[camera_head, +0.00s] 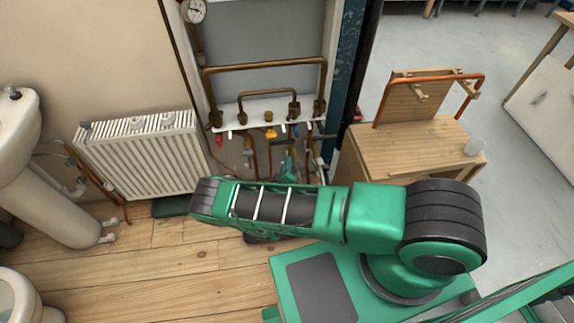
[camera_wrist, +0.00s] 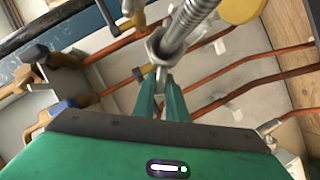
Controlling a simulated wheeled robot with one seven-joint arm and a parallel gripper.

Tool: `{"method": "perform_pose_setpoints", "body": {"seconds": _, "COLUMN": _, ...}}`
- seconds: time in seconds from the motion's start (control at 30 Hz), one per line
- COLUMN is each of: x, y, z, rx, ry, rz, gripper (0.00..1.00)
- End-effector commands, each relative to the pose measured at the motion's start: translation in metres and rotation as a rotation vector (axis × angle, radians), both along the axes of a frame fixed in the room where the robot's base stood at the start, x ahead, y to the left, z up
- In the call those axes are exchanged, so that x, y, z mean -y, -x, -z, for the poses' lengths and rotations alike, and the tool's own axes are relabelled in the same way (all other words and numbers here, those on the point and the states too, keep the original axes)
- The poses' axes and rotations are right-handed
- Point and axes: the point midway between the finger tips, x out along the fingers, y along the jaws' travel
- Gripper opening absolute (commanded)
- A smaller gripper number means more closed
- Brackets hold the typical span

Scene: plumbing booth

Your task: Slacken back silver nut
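A silver hex nut (camera_wrist: 157,46) shows in the wrist view at the end of a ribbed silver hose (camera_wrist: 192,18). My gripper (camera_wrist: 161,76) has its two green fingers close together, pointing at the nut from below in the picture. A narrow silver part shows between the fingertips, just under the nut. I cannot tell whether the fingers touch it or grip it. In the head view a green part of my gripper (camera_head: 289,166) shows below the pipe board, and my arm hides much of the area. The nut is too small to make out there.
A white radiator (camera_head: 142,155) stands left of the pipe board. A wooden bench (camera_head: 410,148) with a copper pipe stands to the right.

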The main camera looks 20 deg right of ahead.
Motion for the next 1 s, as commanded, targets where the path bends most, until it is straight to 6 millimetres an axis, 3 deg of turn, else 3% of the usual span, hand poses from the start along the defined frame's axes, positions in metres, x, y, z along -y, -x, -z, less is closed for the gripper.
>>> {"method": "perform_pose_setpoints", "body": {"seconds": 0.27, "x": -0.003, "y": 0.000, "z": 0.003, "rx": -0.006, "ry": 0.044, "rz": -0.002, "gripper": 0.00}}
{"method": "perform_pose_setpoints", "body": {"seconds": 1.0, "x": -0.011, "y": -0.001, "z": 0.026, "rx": -0.068, "ry": 0.481, "rz": -0.002, "gripper": 0.00}}
